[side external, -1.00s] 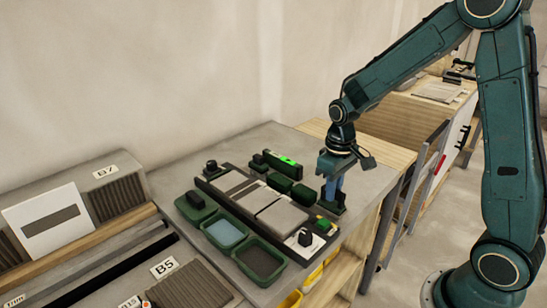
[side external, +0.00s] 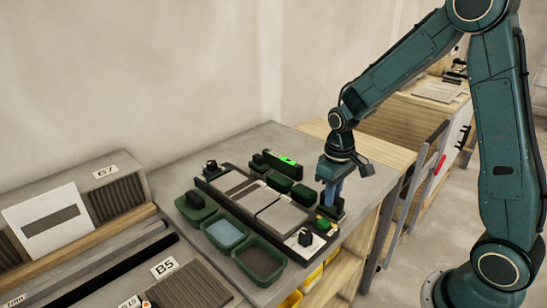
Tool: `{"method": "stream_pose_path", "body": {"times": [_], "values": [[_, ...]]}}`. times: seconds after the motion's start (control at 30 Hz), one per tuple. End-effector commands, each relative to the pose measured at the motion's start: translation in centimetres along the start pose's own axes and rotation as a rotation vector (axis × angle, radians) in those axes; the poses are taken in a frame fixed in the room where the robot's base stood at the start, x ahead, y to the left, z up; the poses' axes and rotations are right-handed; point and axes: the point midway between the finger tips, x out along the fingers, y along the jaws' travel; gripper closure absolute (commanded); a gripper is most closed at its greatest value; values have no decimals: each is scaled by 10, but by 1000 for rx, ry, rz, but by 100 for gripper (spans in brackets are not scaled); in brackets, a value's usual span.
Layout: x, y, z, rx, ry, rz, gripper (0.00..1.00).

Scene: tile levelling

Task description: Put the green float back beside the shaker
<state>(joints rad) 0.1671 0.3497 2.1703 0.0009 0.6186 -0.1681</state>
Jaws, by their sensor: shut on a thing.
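My gripper (side external: 331,194), with blue fingers, points down at the right end of the levelling board. It is shut on a dark green float-like block (side external: 334,212), mostly hidden by the fingers. The block is low over the worktop, close to the board's right end; I cannot tell if it touches the surface. I cannot tell for certain which thing is the shaker.
The dark-framed board (side external: 242,208) holds grey tiles. Green trays with blue (side external: 224,234) and dark (side external: 260,262) contents stand in front. Green blocks (side external: 280,182) and a level with a bright green strip (side external: 284,160) lie behind. Slotted racks (side external: 125,196) stand at the left.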

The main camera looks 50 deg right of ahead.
Motion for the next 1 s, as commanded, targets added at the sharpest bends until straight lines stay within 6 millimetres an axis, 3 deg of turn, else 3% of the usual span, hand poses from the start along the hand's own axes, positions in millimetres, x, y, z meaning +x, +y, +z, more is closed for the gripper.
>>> {"method": "stream_pose_path", "body": {"times": [0.63, 0.67, 0.77, 0.8, 1.0], "values": [[6, 0, 0, 0, 0, 0, 100], [6, 0, 0, 0, 0, 0, 80], [6, 0, 0, 0, 0, 0, 61], [6, 0, 0, 0, 0, 0, 57], [6, 0, 0, 0, -1, 0, 55]]}}
